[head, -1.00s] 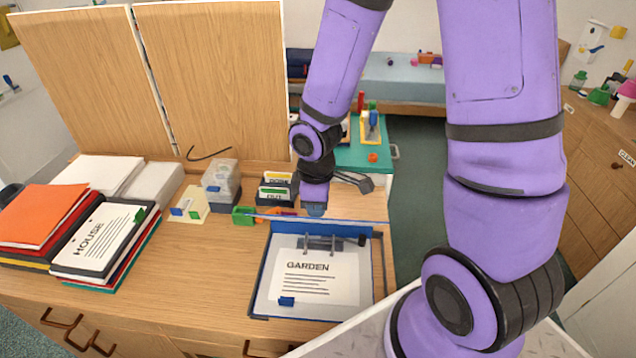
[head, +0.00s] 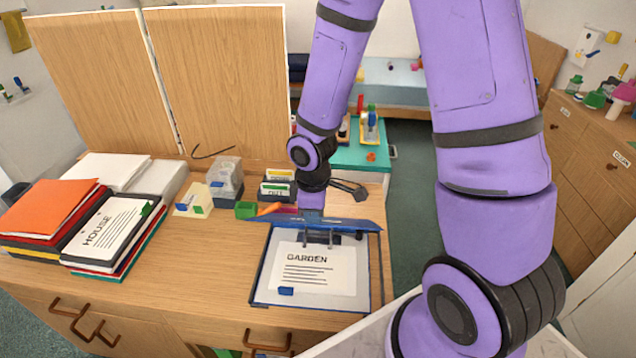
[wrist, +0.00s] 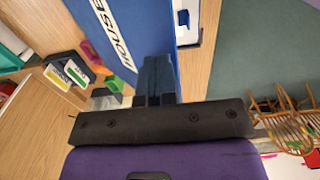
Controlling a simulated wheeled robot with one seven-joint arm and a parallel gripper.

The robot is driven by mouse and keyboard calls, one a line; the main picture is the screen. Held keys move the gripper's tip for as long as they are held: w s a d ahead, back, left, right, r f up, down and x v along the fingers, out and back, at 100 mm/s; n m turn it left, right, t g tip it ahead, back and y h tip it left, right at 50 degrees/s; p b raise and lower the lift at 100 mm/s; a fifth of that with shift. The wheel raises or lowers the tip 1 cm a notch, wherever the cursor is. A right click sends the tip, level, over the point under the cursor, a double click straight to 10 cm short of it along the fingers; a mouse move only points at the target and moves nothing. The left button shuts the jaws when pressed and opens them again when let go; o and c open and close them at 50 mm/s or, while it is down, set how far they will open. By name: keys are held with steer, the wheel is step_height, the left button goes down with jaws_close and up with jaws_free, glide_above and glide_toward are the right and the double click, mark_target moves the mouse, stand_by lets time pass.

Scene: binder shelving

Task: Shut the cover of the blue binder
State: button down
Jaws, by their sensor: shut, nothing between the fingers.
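The blue binder (head: 259,290) lies open on the wooden desk. Its inside page (head: 318,268) reads GARDEN and has a small blue tab. Its blue cover (head: 345,224) stands raised at the back edge, seen nearly edge-on above the rings (head: 322,238). In the wrist view the cover's blue outer face (wrist: 120,40) carries a white label reading HOUSE. My gripper (wrist: 158,80) is shut and empty, with its fingers against or very close to that face; contact is hard to tell. In the head view my gripper (head: 312,198) is behind the cover, its tips hidden.
Stacked binders (head: 105,235), one also labelled HOUSE, lie left of the open binder. Card boxes (head: 277,188), a green block (head: 245,209) and a note block (head: 193,200) stand behind it. Tall wooden panels (head: 220,90) rise at the back left. Bare desk lies left of the binder.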

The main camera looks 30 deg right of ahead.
steer(key=shift+f, duration=0.1)
steer(key=shift+s+a+f, duration=0.35)
steer(key=shift+s+f, duration=0.15)
steer(key=shift+f, duration=0.2)
steer(key=shift+s+a+f, duration=0.3)
steer(key=shift+s+f, duration=0.15)
steer(key=shift+f, duration=0.2)
